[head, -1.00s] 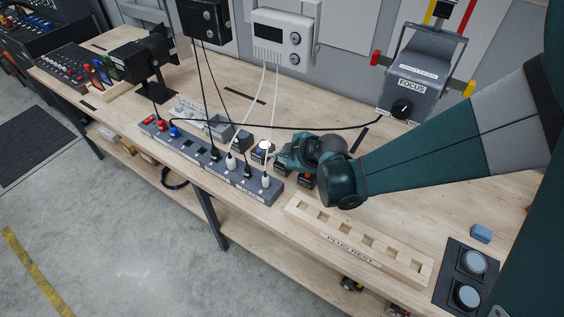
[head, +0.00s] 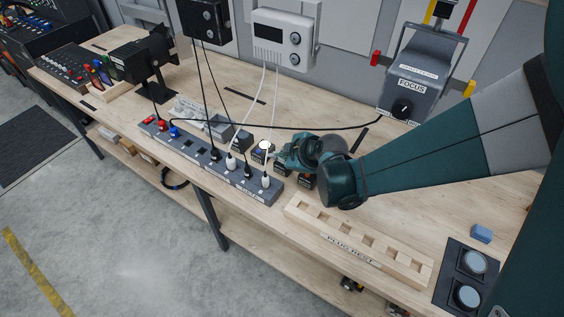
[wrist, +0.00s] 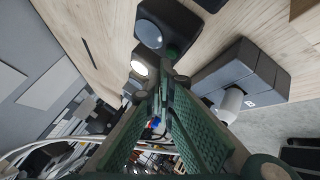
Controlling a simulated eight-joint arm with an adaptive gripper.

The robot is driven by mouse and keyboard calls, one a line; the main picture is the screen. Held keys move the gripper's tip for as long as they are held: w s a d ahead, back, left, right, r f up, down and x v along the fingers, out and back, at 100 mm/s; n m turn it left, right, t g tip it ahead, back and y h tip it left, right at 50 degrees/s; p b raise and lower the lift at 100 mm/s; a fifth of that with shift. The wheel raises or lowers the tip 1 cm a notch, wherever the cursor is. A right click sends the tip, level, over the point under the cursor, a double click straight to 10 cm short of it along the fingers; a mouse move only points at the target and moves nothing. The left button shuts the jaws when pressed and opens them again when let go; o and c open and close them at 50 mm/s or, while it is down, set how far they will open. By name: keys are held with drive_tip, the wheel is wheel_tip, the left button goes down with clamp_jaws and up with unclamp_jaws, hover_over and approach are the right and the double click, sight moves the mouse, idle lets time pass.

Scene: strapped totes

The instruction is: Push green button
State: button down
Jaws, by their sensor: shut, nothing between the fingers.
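A small dark box (head: 258,156) with a lit white round top stands behind the power strip, just left of my gripper (head: 275,157). The lit top (wrist: 139,67) also shows in the wrist view, close beyond my fingertips (wrist: 165,82). My gripper is shut and empty. Another dark box (wrist: 184,24) with a grey round top lies farther out in the wrist view. A dark green patch (wrist: 172,52) shows at its near edge; I cannot tell whether it is a button. No clearly green button shows in the head view, where my gripper partly hides the boxes.
A grey power strip (head: 199,158) with several plugs and cables runs along the bench front. A black cable crosses behind the boxes. A wooden plug rest (head: 410,269) and a panel with two round buttons (head: 452,283) lie to the right.

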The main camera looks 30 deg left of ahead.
drive_tip(key=shift+f, duration=0.2)
drive_tip(key=shift+f+b, duration=0.25)
drive_tip(key=shift+b, duration=0.25)
drive_tip(key=shift+r, duration=0.5)
idle(0.4)
wheel_tip(320, 180, up, 6)
drive_tip(key=p, duration=0.3)
idle(0.5)
drive_tip(key=shift+d, duration=0.1)
